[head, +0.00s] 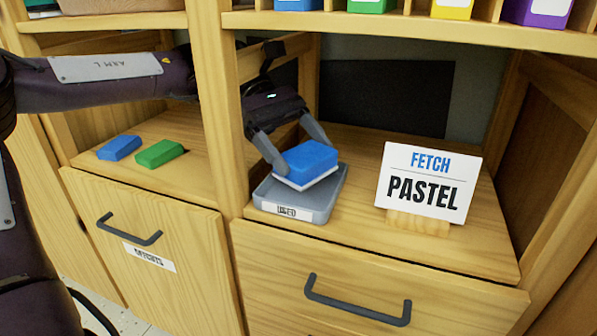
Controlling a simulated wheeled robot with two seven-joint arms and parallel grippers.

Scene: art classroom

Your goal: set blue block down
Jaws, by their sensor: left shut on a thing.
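A blue block (311,160) with a white lower layer is held between the fingers of my left gripper (296,150). The block is over a grey tray (323,207) with a small label on its front. It sits slightly tilted, and I cannot tell whether it touches the tray floor. My left arm comes in from the left, past the wooden upright. A sign (428,182) reading "FETCH PASTEL" stands to the right of the tray. My right gripper is not in view.
Another blue block (119,148) and a green block (159,153) lie on the left compartment's surface. A wooden upright (216,100) divides the two compartments. A shelf (420,28) with coloured boxes runs above. Drawers with dark handles (357,312) are below.

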